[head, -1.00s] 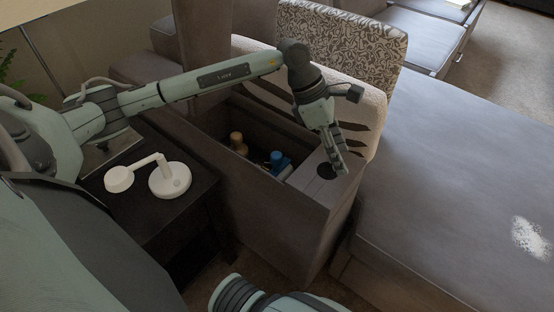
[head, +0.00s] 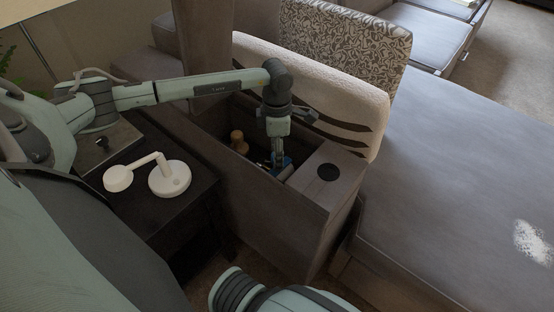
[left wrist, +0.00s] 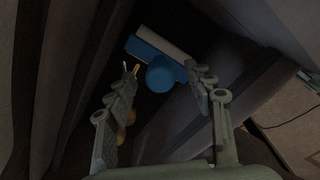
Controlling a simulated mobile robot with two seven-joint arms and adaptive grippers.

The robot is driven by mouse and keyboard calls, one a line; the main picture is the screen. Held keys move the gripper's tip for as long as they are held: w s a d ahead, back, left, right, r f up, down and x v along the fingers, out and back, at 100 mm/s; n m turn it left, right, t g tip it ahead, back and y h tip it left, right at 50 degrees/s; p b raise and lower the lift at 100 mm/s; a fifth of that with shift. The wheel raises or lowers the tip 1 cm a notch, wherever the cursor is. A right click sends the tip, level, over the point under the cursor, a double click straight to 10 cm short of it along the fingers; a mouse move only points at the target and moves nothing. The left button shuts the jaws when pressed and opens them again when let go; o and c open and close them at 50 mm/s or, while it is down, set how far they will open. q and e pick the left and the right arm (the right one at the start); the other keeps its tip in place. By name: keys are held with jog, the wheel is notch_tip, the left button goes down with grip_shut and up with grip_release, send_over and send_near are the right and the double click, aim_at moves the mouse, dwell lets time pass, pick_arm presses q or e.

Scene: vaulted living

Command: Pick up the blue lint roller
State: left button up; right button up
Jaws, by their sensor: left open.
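The blue lint roller (left wrist: 163,68) lies inside the sofa-arm compartment (head: 262,185). In the left wrist view its blue round end and a white and blue bar show between and just beyond the fingers. In the head view only a bit of its blue (head: 287,162) shows, beside and behind my fingers. My left gripper (head: 277,160) points down into the compartment, over the roller. In the left wrist view my left gripper (left wrist: 165,92) is open, with one finger on each side of the blue end. I cannot tell whether a finger touches it. My right gripper is not in view.
A tan bottle-like object (head: 238,142) stands in the compartment left of my gripper. The compartment walls are close around it. A white lamp (head: 168,178) stands on the dark side table.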

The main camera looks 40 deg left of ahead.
pick_arm(q)
jog(key=shift+f, duration=0.45)
jog(key=shift+c, duration=0.2)
grip_shut()
